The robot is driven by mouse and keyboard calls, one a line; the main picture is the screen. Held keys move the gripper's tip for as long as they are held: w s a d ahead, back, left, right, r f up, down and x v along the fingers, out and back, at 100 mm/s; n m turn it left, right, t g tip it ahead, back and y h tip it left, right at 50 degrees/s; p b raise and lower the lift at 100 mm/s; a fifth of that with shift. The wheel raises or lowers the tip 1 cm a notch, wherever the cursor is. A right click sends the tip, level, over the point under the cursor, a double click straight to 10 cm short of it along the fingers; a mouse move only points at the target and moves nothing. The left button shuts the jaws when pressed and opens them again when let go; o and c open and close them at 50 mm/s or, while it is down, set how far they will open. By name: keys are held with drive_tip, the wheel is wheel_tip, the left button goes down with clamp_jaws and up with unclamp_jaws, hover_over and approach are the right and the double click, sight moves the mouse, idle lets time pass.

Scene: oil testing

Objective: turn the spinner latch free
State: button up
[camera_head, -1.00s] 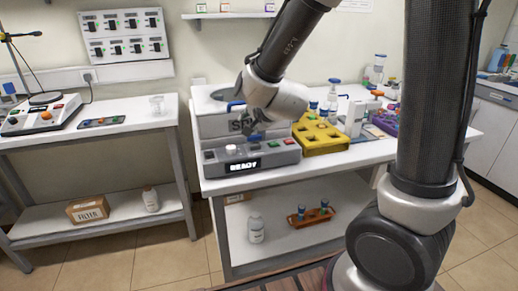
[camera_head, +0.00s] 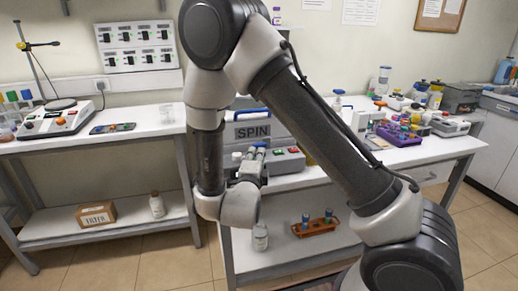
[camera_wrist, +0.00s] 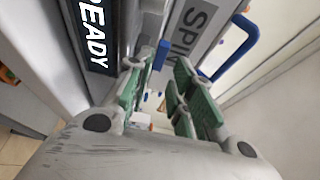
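The grey spinner, with SPIN on its front (camera_head: 253,131), stands on the middle bench in the head view. Its blue handle (camera_head: 251,115) shows above the lettering. In the wrist view the SPIN panel (camera_wrist: 190,30), the READY display (camera_wrist: 88,35) and the blue handle (camera_wrist: 235,48) are close. A small blue part (camera_wrist: 161,54), seemingly the latch, shows between them at the tip of the left finger. My gripper (camera_wrist: 160,72) has its green-padded fingers apart, with the blue part in line with the gap; contact cannot be told. In the head view my gripper (camera_head: 257,158) is before the spinner.
Purple rack (camera_head: 397,135) and bottles stand on the bench to the right. A lower shelf holds a white bottle (camera_head: 260,238) and an orange rack (camera_head: 315,228). A left bench (camera_head: 160,128) carries a hotplate (camera_head: 58,120). The wall is close behind.

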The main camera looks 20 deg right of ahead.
sight(259, 146)
drive_tip(key=x, duration=0.7)
drive_tip(key=shift+c, duration=0.2)
clamp_jaws()
